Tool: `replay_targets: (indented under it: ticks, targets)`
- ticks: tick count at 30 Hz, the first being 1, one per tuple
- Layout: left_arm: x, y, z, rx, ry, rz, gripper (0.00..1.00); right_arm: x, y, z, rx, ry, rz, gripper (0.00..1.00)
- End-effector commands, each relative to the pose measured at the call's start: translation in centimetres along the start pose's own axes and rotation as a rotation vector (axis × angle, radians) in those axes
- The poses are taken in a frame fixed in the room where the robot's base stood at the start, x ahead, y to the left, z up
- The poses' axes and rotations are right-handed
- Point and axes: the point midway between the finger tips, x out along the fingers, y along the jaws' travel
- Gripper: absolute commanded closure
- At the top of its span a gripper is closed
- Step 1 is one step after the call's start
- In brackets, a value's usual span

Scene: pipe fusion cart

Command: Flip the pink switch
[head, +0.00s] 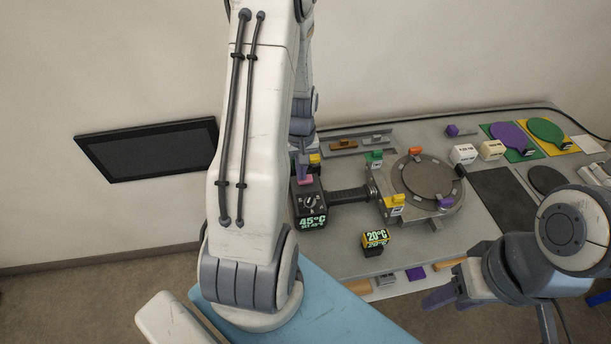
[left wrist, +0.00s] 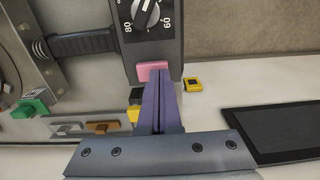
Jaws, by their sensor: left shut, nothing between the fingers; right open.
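The pink switch (head: 305,180) is on the back end of the dark heater box (head: 311,207), which has a dial and a display reading 45°C. In the left wrist view the pink switch (left wrist: 148,68) sits just below the dial (left wrist: 146,12). My left gripper (head: 302,164) is shut and empty, with its purple fingers at the switch. In the left wrist view its fingertips (left wrist: 159,74) overlap the switch's lower edge; I cannot tell whether they touch. My right gripper (head: 458,297) is open near the table's front edge, partly hidden by its own arm.
A black handle (head: 350,195) joins the box to a round metal clamp plate (head: 428,178) with coloured blocks around it. A yellow 20°C display block (head: 376,239) stands in front. A yellow block (left wrist: 193,84) lies beside the switch. Paddles (head: 508,136) lie at the back right.

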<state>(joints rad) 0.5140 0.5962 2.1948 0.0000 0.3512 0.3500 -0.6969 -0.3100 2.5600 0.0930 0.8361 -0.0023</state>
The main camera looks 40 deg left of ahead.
Motion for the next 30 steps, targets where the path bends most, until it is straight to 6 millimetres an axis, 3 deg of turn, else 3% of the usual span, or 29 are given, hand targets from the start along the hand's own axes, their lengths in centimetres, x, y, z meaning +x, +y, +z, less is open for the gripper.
replay_targets:
  ticks: [22,30]
  targets:
    - [-6.3,0.0,0.0,0.000,0.001,0.000,1.00,-5.4,-0.4,-0.3,0.000,0.000,0.000,0.50]
    - [-6.8,0.0,0.0,0.000,0.000,0.000,1.00,-5.7,-0.4,-0.3,0.000,0.000,0.000,0.50]
